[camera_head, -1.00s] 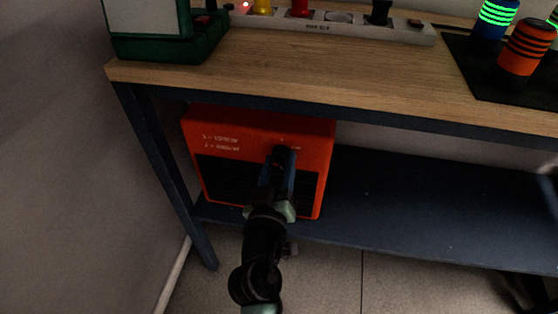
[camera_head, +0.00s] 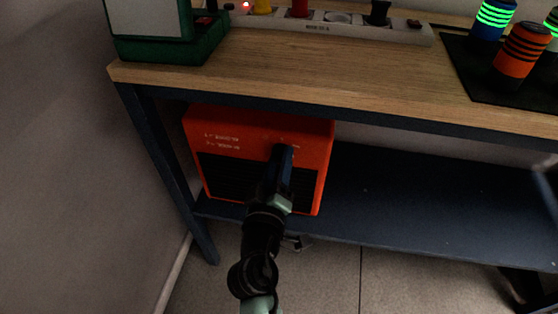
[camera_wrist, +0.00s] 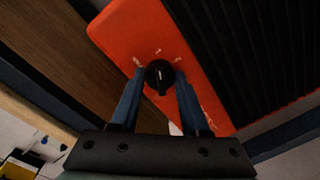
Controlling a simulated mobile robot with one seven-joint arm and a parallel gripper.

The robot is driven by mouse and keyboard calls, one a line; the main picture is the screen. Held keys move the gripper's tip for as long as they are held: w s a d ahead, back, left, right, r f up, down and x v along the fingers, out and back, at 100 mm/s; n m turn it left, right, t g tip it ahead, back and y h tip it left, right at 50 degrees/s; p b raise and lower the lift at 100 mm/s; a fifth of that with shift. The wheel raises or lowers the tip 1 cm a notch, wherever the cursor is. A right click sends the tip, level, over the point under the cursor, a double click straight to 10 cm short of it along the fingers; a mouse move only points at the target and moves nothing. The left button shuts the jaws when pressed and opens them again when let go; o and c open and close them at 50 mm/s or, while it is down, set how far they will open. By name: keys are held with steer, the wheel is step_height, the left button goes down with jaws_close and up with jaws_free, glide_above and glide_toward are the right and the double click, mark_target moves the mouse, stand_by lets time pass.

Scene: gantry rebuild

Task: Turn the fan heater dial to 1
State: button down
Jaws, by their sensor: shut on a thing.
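The fan heater (camera_head: 230,125) is an orange box with a black grille, standing on the dark lower shelf under the workbench. It also shows in the wrist view (camera_wrist: 125,35). Its black round dial (camera_wrist: 159,75) has a pale pointer mark and sits on the orange panel among small pale markings, too small to read. My gripper (camera_head: 283,150) reaches the heater's front from below. In the wrist view its two blue fingers (camera_wrist: 157,80) lie on either side of the dial, shut on it. In the head view the dial is hidden behind the gripper.
The wooden bench top (camera_head: 330,60) overhangs the heater. A bench leg (camera_head: 165,165) stands to its left. The lower shelf (camera_head: 430,205) is clear to the right. A power strip (camera_head: 335,24) and striped cylinders (camera_head: 520,50) are on top.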

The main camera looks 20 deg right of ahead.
steer(key=shift+f, duration=0.1)
steer(key=shift+c, duration=2)
jaws_free()
steer(key=shift+s, duration=0.15)
steer(key=v, duration=1.2)
steer(key=shift+s+a, duration=0.25)
steer(key=shift+a, duration=0.1)
steer(key=w+a+r+m+t+y, duration=0.1)
steer(key=w+r+m+t, duration=0.1)
steer(key=r, duration=0.8)
steer(key=w+a+r+m+t+y, duration=0.1)
steer(key=w+a+r+t, duration=0.15)
steer(key=r, duration=0.75)
steer(key=w+a+r+m+t+y, duration=0.1)
steer(key=w+r+m+t, duration=0.15)
steer(key=r, duration=0.85)
steer(key=s+a+r+n+t+y+p, duration=0.1)
steer(key=s+a+r+t+y, duration=0.15)
steer(key=r, duration=0.35)
steer(key=s+a+r+n+t+y, duration=0.1)
steer(key=s+r+y, duration=0.15)
steer(key=r, duration=0.45)
steer(key=s+a+r+t+y+p, duration=0.1)
steer(key=s+r+t, duration=0.1)
steer(key=s+r, duration=0.3)
step_height(320, 180, up, 30)
steer(key=w+p, duration=0.1)
steer(key=p, duration=2.7)
steer(key=shift+w+a+p, duration=0.2)
steer(key=shift+w+p, duration=0.2)
